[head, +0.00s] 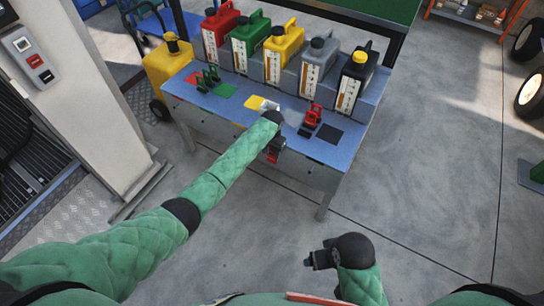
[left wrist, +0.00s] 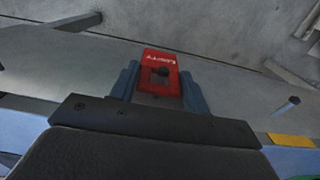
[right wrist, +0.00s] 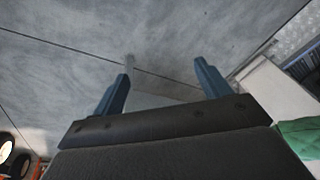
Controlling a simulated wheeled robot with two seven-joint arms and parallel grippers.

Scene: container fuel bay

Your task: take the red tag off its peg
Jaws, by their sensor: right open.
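The red tag (left wrist: 160,75), with white lettering along its edge, sits between the two blue fingers of my left gripper (left wrist: 160,88). The fingers touch both its sides. A dark round spot shows in the tag's middle; I cannot tell whether it is the peg's end or an empty hole. In the head view the tag (head: 272,157) shows as a small red patch at the blue bench's front side, below my left gripper (head: 274,148). My right gripper (right wrist: 160,85) is open and empty, over the floor, away from the bench.
Another peg (left wrist: 287,105) sticks out near a yellow mark (left wrist: 291,140). On the bench (head: 232,108) stand red (head: 219,27), green (head: 248,45), yellow (head: 283,55), grey (head: 314,68) and black (head: 353,83) cans. A pale pillar (head: 75,100) stands left. Floor right of the bench is clear.

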